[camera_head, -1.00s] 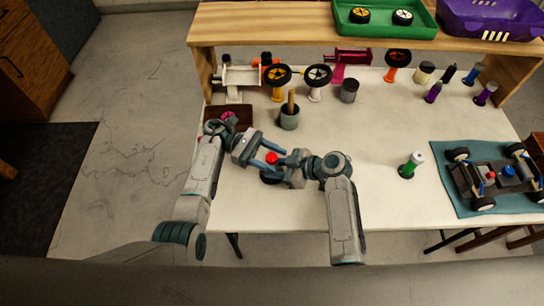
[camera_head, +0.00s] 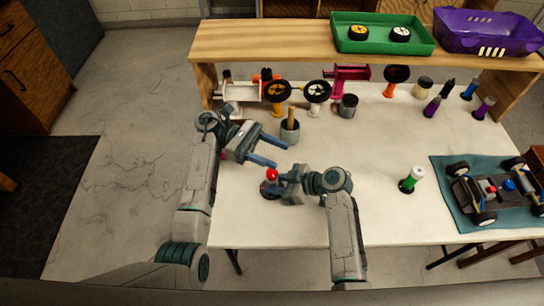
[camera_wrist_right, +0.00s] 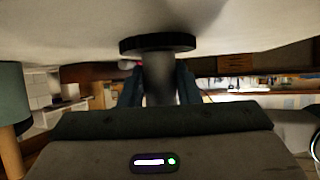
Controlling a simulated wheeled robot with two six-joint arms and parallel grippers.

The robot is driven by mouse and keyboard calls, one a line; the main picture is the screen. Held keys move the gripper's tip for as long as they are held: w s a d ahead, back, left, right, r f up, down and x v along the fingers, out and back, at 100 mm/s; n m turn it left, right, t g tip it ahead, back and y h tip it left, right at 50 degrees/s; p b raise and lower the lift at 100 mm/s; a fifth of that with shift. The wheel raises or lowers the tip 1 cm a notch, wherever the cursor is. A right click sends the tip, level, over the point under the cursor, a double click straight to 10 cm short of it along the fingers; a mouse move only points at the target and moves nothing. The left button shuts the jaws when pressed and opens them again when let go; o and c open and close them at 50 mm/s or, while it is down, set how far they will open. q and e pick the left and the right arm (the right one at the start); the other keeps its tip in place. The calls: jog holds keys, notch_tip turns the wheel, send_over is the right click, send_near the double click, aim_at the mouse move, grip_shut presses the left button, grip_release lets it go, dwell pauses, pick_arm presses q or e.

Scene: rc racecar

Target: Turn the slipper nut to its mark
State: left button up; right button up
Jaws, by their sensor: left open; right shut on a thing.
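A red knob (camera_head: 272,174), which I take for the slipper nut, tops a small upright piece with a dark round base (camera_head: 268,190) on the front left of the table. My right gripper (camera_head: 282,183) reaches it from the right and is shut on its body. In the right wrist view the fingers flank a blurred grey post (camera_wrist_right: 160,85), with a black disc (camera_wrist_right: 158,44) against the pale table surface. My left gripper (camera_head: 279,153) is open and empty, just behind the red knob and apart from it in the picture. No mark can be made out.
A green-topped piece (camera_head: 411,180) and a car chassis (camera_head: 492,190) on a blue mat (camera_head: 452,222) are at right. Wheels on stands line the back below a wooden shelf (camera_head: 290,40).

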aim_at(272, 172)
pick_arm(q)
jog(key=a+f+n+t, duration=0.2)
jog(key=a+f+t, duration=0.1)
jog(key=a, duration=0.1)
jog(key=a+f+n+t+h, duration=0.1)
jog(key=a+f+n+t, duration=0.1)
jog(key=a+f+t, duration=0.1)
jog(key=a+f+n+t+h, duration=0.1)
jog(key=a+f+t, duration=0.1)
jog(key=a+f, duration=0.2)
jog(key=shift+s+a+f+n+t, duration=0.1)
jog(key=shift+s+a+n+t, duration=0.2)
jog(key=shift+a+n+t, duration=0.1)
jog(key=d, duration=1.1)
jog(key=shift+w+d, duration=0.3)
jog(key=shift+d, duration=0.05)
jog(key=c, duration=0.9)
jog(key=shift+c, duration=0.4)
